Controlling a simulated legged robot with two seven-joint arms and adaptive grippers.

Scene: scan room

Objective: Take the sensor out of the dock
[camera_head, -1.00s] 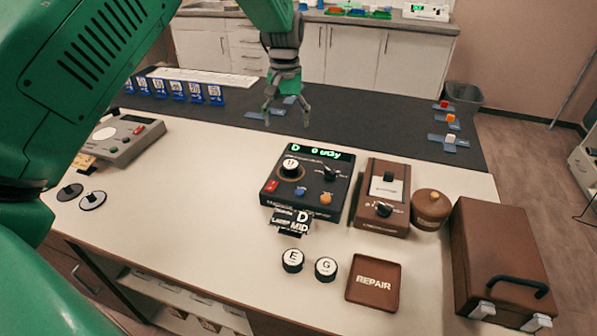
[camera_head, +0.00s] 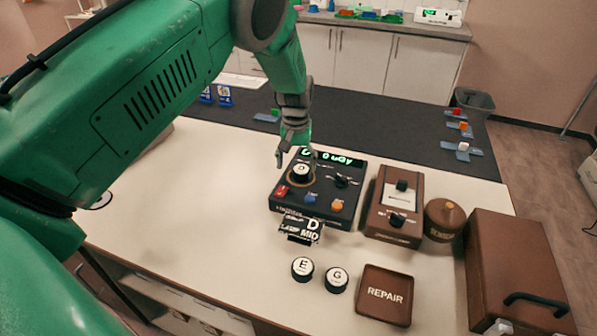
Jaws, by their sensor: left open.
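A round sensor with a white top marked D (camera_head: 301,171) sits in the round dock (camera_head: 291,182) on a black console (camera_head: 320,205) with a green lit display. My left gripper (camera_head: 296,160) comes down from above at the sensor's far side, its fingers spread and pointing down. One finger is left of the sensor and the other is by its right far side; I cannot tell whether they touch it. The gripper hides part of the display. My right gripper is out of view.
Two loose sensors, E (camera_head: 302,268) and G (camera_head: 336,279), stand near the front beside a brown REPAIR tray (camera_head: 386,294). A brown switch box (camera_head: 396,207), a round brown pot (camera_head: 443,219) and a brown case (camera_head: 515,266) stand to the right. The table's left front is clear.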

